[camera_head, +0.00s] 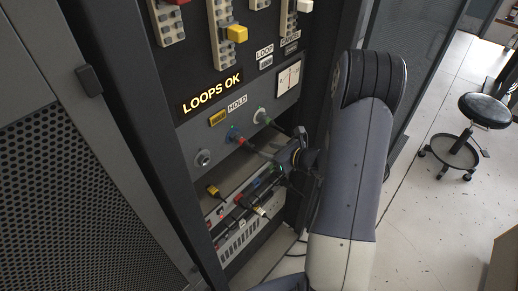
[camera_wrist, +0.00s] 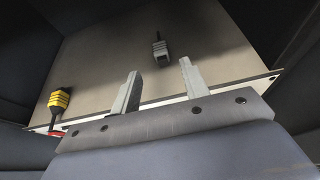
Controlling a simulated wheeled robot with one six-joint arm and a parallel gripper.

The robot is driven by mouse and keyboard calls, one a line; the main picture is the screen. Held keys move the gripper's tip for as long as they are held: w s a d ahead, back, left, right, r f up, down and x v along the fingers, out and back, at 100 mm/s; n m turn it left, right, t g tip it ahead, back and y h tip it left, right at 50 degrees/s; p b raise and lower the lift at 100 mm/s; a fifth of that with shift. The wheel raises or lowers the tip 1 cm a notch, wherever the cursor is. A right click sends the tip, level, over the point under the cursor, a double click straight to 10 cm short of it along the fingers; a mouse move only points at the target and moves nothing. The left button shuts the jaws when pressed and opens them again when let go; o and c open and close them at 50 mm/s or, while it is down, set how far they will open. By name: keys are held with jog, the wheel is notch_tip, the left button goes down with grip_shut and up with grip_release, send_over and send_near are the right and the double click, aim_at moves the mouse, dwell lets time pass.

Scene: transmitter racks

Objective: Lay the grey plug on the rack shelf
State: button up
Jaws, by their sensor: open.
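In the wrist view the grey plug (camera_wrist: 160,50) lies on a flat beige surface that looks like the rack shelf (camera_wrist: 105,50), its dark cable end pointing away. My gripper (camera_wrist: 158,68) is open, its two pale fingers apart with nothing between them. The plug is just beyond the fingertips, roughly between their lines, and appears apart from them. In the head view my dark wrist is at the rack front, and the fingers and grey plug cannot be made out clearly.
A yellow plug (camera_wrist: 59,100) lies at the shelf's left side in the wrist view. In the head view, the panel above has a lit "LOOPS OK" sign (camera_head: 212,91), sockets and sliders. A black stool (camera_head: 485,111) stands on the open floor at right.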

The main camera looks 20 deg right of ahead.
jog(key=shift+v, duration=1.4)
jog(key=shift+c, duration=0.2)
